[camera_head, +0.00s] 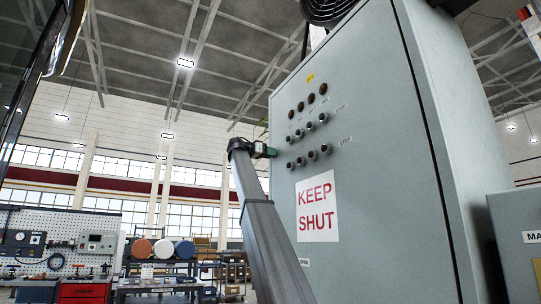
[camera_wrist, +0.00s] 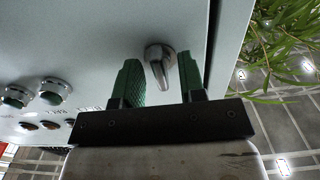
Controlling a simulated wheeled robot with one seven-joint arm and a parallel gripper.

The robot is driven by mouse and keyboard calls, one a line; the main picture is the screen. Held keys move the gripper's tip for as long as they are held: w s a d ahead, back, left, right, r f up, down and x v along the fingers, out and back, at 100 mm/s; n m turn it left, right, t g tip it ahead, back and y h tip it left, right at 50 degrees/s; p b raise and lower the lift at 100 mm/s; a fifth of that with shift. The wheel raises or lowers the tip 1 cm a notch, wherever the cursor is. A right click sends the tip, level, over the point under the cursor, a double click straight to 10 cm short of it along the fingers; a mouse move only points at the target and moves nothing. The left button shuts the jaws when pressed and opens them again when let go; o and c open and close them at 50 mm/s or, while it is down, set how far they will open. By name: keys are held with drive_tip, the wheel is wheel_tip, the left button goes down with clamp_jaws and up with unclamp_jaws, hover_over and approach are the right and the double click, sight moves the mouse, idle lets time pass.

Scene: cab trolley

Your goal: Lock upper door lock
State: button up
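The upper door lock (camera_wrist: 161,68) is a small silvery turn handle on the grey cabinet door (camera_head: 360,130). In the wrist view its grip points down in the picture, slightly tilted. My gripper (camera_wrist: 158,62) has two green fingers, open, one on each side of the lock handle. Gaps show on both sides, so neither finger appears to touch it; I cannot tell the exact depth. In the head view my gripper (camera_head: 265,151) is at the cabinet door's left edge, and the lock is hidden behind it.
Rows of knobs and indicators (camera_head: 308,123) sit on the door right of my gripper. A "KEEP SHUT" sign (camera_head: 317,207) is below them. Green leaves (camera_wrist: 282,45) hang beyond the cabinet edge in the wrist view. A smaller grey box (camera_head: 515,240) stands at the right.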

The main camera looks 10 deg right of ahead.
drive_tip(key=v, duration=1)
drive_tip(key=shift+s+a, duration=0.1)
drive_tip(key=shift+a, duration=0.15)
